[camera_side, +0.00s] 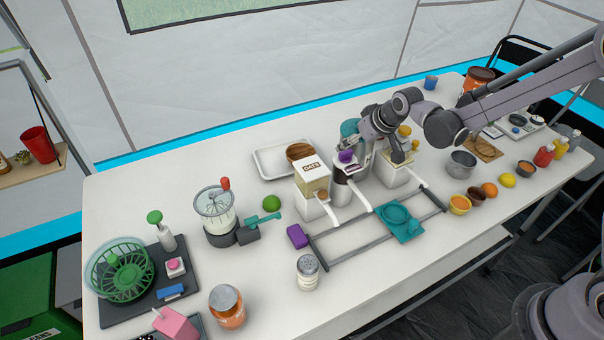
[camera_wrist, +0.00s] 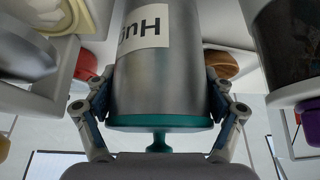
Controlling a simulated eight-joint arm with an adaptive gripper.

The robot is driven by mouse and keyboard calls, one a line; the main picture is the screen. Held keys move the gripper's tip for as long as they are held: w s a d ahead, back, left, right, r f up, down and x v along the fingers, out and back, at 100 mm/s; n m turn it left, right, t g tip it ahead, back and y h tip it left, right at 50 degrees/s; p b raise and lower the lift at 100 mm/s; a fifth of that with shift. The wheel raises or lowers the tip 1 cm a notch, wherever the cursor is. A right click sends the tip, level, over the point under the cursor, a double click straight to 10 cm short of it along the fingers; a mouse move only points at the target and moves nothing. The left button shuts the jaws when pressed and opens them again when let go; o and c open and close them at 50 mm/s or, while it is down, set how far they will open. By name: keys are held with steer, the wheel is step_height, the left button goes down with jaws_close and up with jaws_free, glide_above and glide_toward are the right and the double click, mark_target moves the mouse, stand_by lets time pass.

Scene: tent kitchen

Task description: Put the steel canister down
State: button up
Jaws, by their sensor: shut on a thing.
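The steel canister (camera_wrist: 163,75) fills the middle of the wrist view, a grey cylinder with a white label whose lettering appears upside down. Its teal lid with a knob (camera_wrist: 160,138) points to the bottom of that picture. My gripper (camera_wrist: 157,92) has one finger on each side of the canister and is shut on it. In the side view my gripper (camera_side: 364,136) is behind the row of dispensers. A teal part, apparently the canister's lid (camera_side: 349,127), shows beside it. The canister's body is mostly hidden there, and I cannot tell whether its base touches the table.
An oats dispenser (camera_side: 312,180), a purple-topped dispenser (camera_side: 346,176) and another dispenser (camera_side: 393,171) stand close in front. A white tray (camera_side: 265,160) with a brown bowl (camera_side: 299,152) lies to the left. A steel bowl (camera_side: 461,164) is to the right. The table behind looks partly clear.

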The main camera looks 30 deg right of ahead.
steer(key=shift+f, duration=0.1)
steer(key=o, duration=1.5)
steer(key=shift+o, duration=0.2)
steer(key=v, duration=1.2)
steer(key=s+d+r, duration=0.1)
steer(key=s, duration=0.8)
steer(key=s+d+r, duration=0.1)
steer(key=s+d, duration=0.1)
steer(key=s, duration=0.8)
steer(key=shift+s+r+m+t, duration=0.3)
steer(key=shift+s+m, duration=0.05)
steer(key=shift+m, duration=0.05)
